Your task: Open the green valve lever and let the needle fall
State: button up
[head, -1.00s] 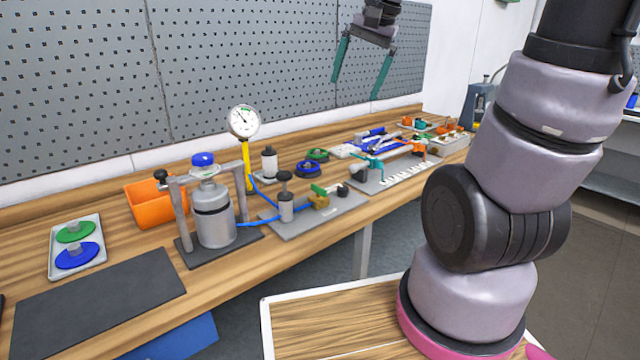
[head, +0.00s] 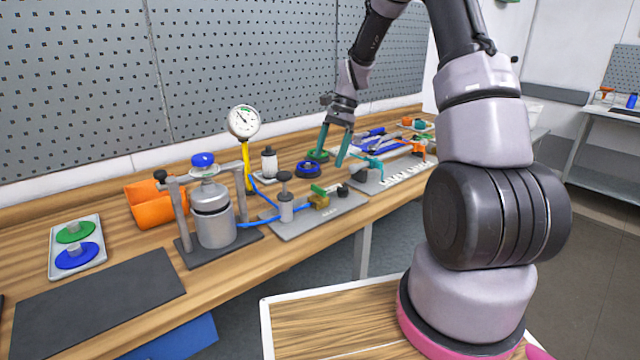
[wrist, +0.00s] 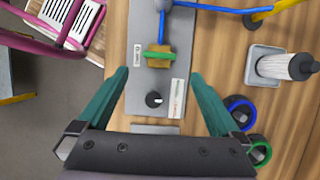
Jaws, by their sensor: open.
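The green valve lever (head: 319,189) sits on a small brass valve body (head: 320,201) on a grey plate, joined by blue hose to a small pump. In the wrist view the lever (wrist: 157,55) lies crosswise over the brass body (wrist: 160,63), ahead of my fingers. The pressure gauge (head: 243,121) stands on a yellow stem behind the metal vessel; its dark needle is too small to read. My gripper (head: 334,160) is open and empty, above the bench and beyond the valve. In the wrist view my gripper (wrist: 158,80) spans the plate with teal fingers, touching nothing.
A clamped metal vessel (head: 213,215) and orange bin (head: 150,202) stand left of the valve. A black knob (wrist: 154,99) is on the plate near the lever. Blue (wrist: 240,112) and green rings (wrist: 260,152) lie beside the plate. A dark mat (head: 100,305) is bare.

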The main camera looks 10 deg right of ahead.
aim_at(318, 187)
jog(key=x, duration=0.9)
jog(key=c, duration=1.2)
